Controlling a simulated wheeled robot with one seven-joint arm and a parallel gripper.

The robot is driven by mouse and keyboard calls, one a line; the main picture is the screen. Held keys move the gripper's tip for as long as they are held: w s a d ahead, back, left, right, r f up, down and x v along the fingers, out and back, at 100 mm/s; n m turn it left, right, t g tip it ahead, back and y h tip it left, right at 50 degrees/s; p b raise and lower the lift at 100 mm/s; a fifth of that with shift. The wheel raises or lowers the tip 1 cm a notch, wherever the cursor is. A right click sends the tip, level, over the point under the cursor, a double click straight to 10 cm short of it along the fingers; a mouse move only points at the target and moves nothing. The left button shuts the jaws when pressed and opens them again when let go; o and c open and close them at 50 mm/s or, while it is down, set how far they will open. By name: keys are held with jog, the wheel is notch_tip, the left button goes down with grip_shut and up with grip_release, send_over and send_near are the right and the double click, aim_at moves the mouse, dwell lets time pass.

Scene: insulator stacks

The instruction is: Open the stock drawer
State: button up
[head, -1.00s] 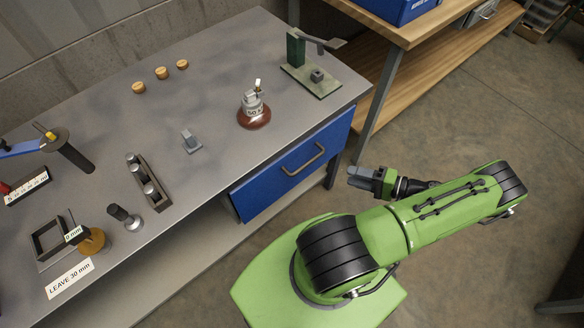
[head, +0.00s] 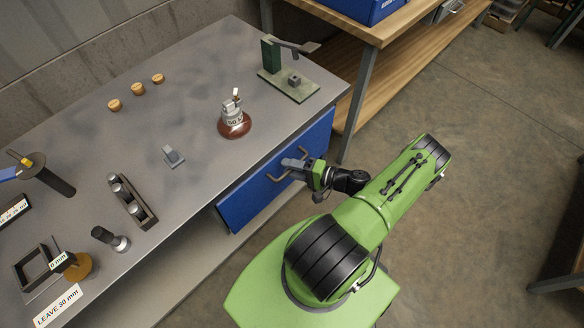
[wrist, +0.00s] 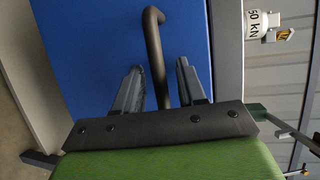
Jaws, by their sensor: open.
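The stock drawer has a blue front (head: 245,197) under the right part of the grey bench. It looks shut. Its dark bar handle (head: 272,178) is partly hidden by my gripper (head: 287,165) in the head view. In the wrist view the drawer front (wrist: 90,50) fills much of the picture, and the handle (wrist: 153,45) runs down between the two fingers of my gripper (wrist: 160,80). The fingers are apart, one on each side of the bar. I see gaps beside the bar, and I cannot tell how deep it sits between the fingers.
On the bench (head: 200,85) stand a red-based 50 kN device (head: 234,122), a green press-like stand (head: 288,82), a small grey block (head: 173,156) and a rack of posts (head: 131,201). A wooden bench (head: 400,75) stands at the right.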

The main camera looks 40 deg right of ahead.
grip_shut()
jog(key=shift+s, duration=0.15)
